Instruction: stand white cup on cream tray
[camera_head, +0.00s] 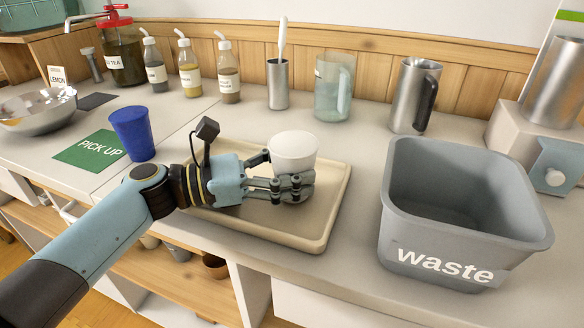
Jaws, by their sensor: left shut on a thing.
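The white cup (293,150) is upright over the cream tray (318,238) on the counter. My left gripper (292,185) reaches in from the left and is shut on the cup, with its fingers around the cup's lower part. The fingers hide the cup's base, so I cannot tell whether it touches the tray. The rest of the tray that shows is bare. My right gripper is not in view.
A grey waste bin (462,238) stands right of the tray. A blue cup (133,134) stands by the green pick-up mat (88,150) at left. Bottles, a metal cup (278,85), a clear pitcher (333,88) and a steel pitcher (414,96) line the back.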

